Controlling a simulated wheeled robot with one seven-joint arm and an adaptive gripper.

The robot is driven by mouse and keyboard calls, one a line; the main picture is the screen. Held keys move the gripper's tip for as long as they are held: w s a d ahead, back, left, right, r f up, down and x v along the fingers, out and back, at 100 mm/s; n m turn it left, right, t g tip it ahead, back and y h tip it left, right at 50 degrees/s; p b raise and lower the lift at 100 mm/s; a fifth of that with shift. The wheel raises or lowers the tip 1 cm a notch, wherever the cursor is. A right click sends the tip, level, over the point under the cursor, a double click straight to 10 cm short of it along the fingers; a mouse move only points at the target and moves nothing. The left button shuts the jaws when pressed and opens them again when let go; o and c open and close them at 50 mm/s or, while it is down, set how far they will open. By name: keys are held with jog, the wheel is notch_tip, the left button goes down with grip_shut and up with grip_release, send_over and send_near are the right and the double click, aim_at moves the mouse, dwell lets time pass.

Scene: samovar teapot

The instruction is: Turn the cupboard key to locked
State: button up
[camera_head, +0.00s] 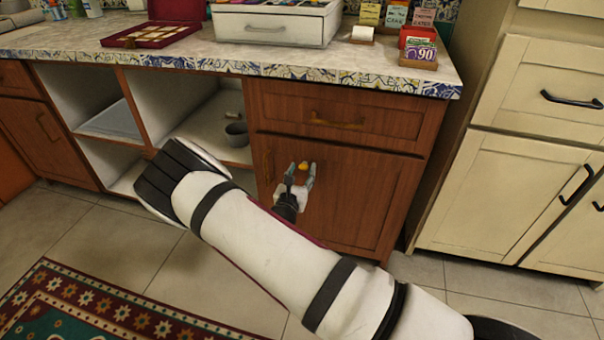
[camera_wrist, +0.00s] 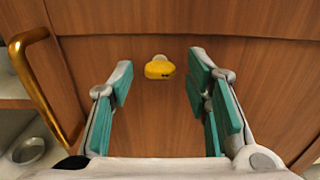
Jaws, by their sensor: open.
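The cupboard (camera_head: 371,189) is a red-brown wooden door under the counter. In the wrist view, its yellow key (camera_wrist: 159,68) sticks out of the door with its bow lying flat, wider than tall. The key also shows as a small yellow spot in the head view (camera_head: 304,167). My gripper (camera_head: 301,176) is open in front of the door. In the wrist view, my gripper's (camera_wrist: 160,78) teal-padded fingers stand to the left and right of the key, with clear gaps on both sides. The key appears untouched.
A brass handle (camera_wrist: 38,85) is left of the key on the door. A drawer (camera_head: 338,116) with its own handle is above. Open shelves with a dark pot (camera_head: 237,134) lie to the left. Cream cabinets (camera_head: 530,150) stand to the right.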

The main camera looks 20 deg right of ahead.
jog(key=shift+w+d, duration=0.25)
jog(key=shift+w, duration=0.15)
grip_shut()
